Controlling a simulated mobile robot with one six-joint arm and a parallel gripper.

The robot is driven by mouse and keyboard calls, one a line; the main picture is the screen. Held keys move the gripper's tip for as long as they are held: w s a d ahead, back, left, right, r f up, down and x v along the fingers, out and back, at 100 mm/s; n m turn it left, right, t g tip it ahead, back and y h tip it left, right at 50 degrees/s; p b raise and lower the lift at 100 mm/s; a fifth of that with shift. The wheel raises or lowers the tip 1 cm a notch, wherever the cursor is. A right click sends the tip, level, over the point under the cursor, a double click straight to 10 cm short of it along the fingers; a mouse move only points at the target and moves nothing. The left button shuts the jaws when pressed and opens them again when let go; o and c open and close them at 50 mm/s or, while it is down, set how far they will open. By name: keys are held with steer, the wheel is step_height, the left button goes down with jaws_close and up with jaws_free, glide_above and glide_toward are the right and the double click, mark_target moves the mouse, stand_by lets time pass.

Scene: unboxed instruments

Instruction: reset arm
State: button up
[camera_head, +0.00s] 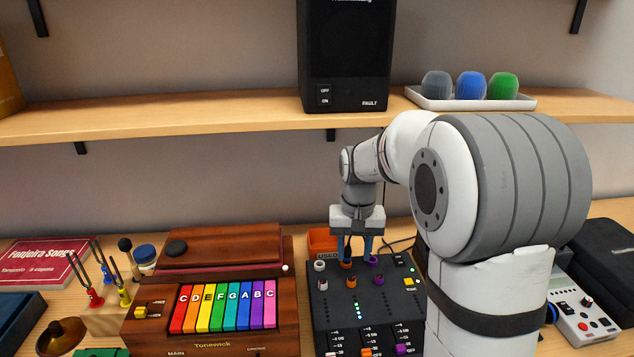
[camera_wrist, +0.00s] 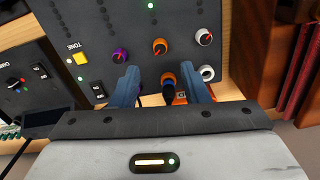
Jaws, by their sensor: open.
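My gripper (camera_head: 358,248) is open, pointing down over the back edge of the black mixer (camera_head: 338,308). In the wrist view its two blue fingers (camera_wrist: 160,80) stand apart, with a dark piece with an orange rim (camera_wrist: 168,90) showing between them. I cannot tell whether either finger touches it. In front of the fingers are a white knob (camera_head: 322,284), an orange knob (camera_head: 351,281) and a purple knob (camera_head: 378,279). My arm hides part of the mixer's right side.
An orange bin (camera_head: 322,240) marked USED stands behind the mixer. A rainbow-keyed wooden instrument (camera_head: 225,308) is at left, beside tuning forks (camera_head: 107,272). A white device (camera_head: 585,310) lies at right. A shelf (camera_head: 200,117) above carries a black speaker (camera_head: 347,50) and a white tray (camera_head: 470,104).

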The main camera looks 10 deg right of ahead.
steer(key=s+r+n+t, duration=0.1)
steer(key=s+r+t, duration=0.1)
steer(key=s, duration=2)
steer(key=shift+d+r+n+t, duration=0.2)
steer(key=shift+r+n+t, duration=0.1)
steer(key=shift+r+t, duration=0.15)
steer(key=shift+s, duration=0.1)
steer(key=shift+c, duration=0.4)
